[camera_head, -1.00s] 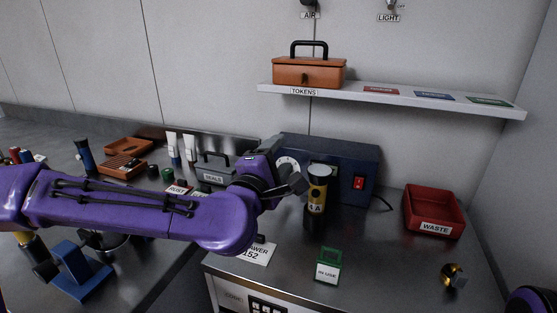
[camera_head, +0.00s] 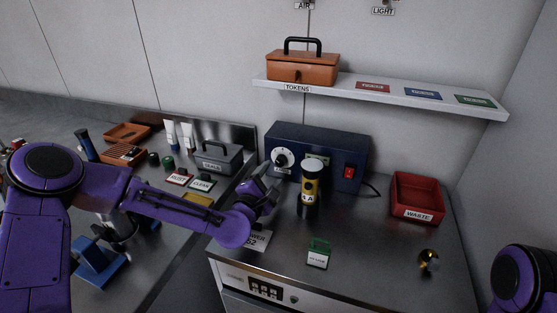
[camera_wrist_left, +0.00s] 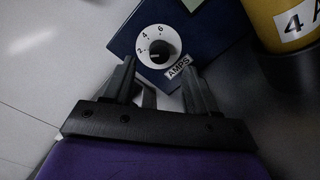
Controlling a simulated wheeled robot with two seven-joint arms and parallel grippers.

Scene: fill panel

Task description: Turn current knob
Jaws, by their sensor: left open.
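The current knob (camera_head: 283,160) is a black knob on a white dial at the left of the dark blue power unit's (camera_head: 325,143) front. In the left wrist view the dial (camera_wrist_left: 158,47) shows numbers, with an AMPS label (camera_wrist_left: 177,68) beside it. My left gripper (camera_head: 268,182) is open and empty, a little in front of and below the knob. In the left wrist view its two fingers (camera_wrist_left: 158,82) stand apart with the dial beyond their tips, not between them. My right gripper is not in view; only part of my right arm shows at the lower right.
A yellow and black cylinder (camera_head: 309,188) marked A stands right of the left gripper, before the unit. A red switch (camera_head: 349,172) is on the unit. A red waste bin (camera_head: 417,198) and green holder (camera_head: 318,252) stand on the bench. A grey box (camera_head: 218,158) is left.

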